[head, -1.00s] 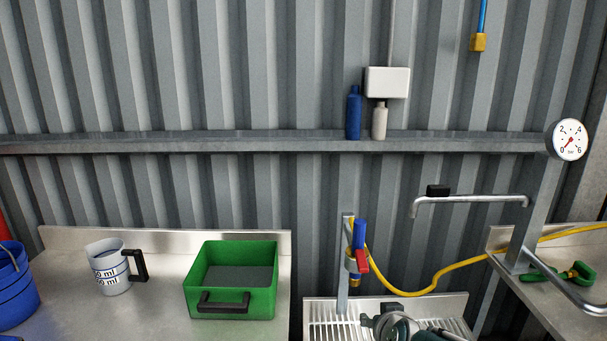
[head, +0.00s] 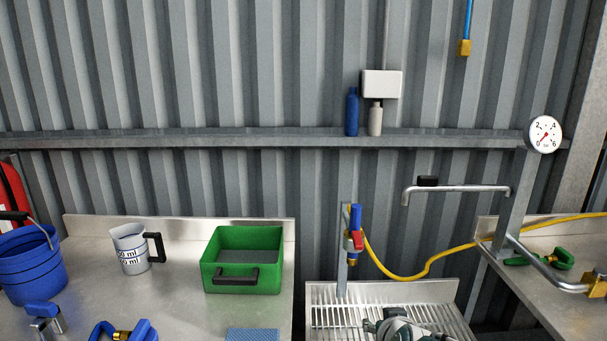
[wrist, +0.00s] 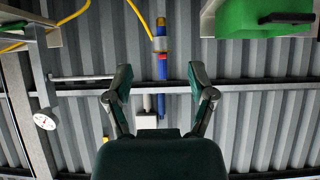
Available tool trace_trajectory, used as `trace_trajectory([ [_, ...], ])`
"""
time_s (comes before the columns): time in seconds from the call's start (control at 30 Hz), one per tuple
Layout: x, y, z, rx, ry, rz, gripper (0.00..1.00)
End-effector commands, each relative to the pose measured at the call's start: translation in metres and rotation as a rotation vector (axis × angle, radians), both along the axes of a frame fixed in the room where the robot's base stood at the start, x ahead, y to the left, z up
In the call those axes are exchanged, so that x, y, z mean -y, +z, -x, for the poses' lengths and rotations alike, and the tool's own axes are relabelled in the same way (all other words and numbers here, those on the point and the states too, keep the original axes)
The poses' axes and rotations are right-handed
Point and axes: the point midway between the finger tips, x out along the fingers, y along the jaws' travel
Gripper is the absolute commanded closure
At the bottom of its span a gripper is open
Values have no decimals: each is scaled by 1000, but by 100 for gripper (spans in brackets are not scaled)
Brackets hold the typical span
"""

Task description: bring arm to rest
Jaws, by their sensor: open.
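My gripper (wrist: 160,85) is open and empty in the wrist view. Its two fingers stand wide apart in front of the corrugated wall, with nothing between them in contact. In the head view part of my own dark green arm (head: 398,327) shows at the bottom edge, over the slatted drainer (head: 335,318). The fingertips cannot be made out there.
A green tote (head: 243,279), a measuring jug (head: 130,250) and a blue bucket (head: 30,268) stand on the left counter. A yellow hose (head: 430,265) runs right. A pressure gauge (head: 545,134) is on the right post.

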Motion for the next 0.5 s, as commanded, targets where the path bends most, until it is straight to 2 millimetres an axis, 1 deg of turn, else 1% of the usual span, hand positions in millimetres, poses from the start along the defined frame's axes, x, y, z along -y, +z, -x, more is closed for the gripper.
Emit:
trace_trajectory([
  [0.27,-8,10,21,-53,38,-25,29],
  [0.37,-10,14,32,-81,52,-34,29],
  [0.5,-14,20,53,-134,72,-44,29],
])
